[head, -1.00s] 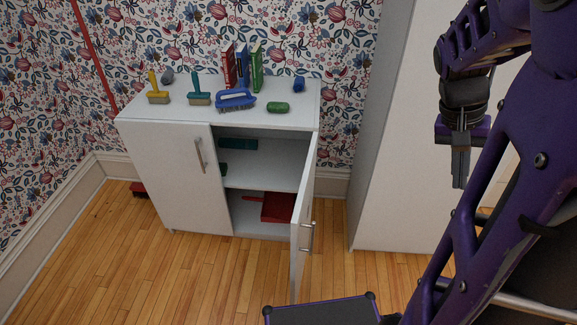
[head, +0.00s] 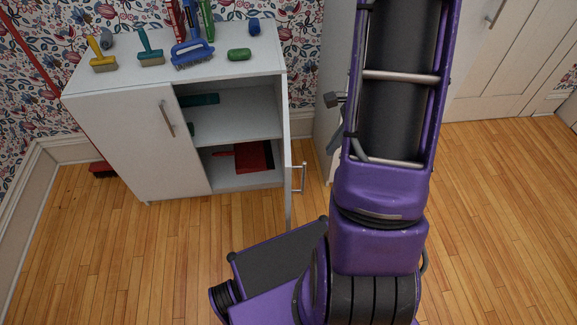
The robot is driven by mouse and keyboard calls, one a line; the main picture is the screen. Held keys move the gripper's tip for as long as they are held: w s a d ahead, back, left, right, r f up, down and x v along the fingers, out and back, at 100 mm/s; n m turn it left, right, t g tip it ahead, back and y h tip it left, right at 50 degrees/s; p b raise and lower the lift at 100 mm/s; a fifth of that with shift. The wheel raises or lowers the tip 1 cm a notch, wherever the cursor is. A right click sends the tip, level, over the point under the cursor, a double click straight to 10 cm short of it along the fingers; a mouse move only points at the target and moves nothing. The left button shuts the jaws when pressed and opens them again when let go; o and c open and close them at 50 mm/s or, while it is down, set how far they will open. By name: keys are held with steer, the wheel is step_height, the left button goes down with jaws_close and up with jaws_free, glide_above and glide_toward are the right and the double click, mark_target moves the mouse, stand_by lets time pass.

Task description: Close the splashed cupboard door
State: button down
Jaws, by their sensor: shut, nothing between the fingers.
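The white cupboard's right-hand door (head: 288,150) stands open, swung out toward me and seen nearly edge-on. Its bar handle (head: 298,178) sticks out on the right side. No splash can be made out on it from here. The left-hand door (head: 135,140) is shut and has its own upright handle (head: 167,118). My gripper cannot be made out; my arm rises through the picture to the right of the open door and leaves at the top edge.
Brushes, including a blue one (head: 192,54), and books stand on the cupboard top (head: 110,75). A red dustpan (head: 255,156) lies on the lower shelf. A tall pale unit (head: 328,60) is partly behind my arm. Wooden floor (head: 500,220) is clear on the right.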

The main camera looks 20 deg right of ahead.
mark_target(305, 168)
steer(key=x, duration=0.3)
steer(key=a+b+x, duration=0.1)
steer(key=x, duration=0.3)
steer(key=w+a+r+b+x, duration=0.1)
steer(key=x, duration=0.3)
steer(key=shift+w+a+f, duration=0.1)
steer(key=shift+a+f, duration=0.05)
steer(key=shift+f, duration=0.05)
steer(key=shift+w+a, duration=0.25)
steer(key=shift+a, duration=0.4)
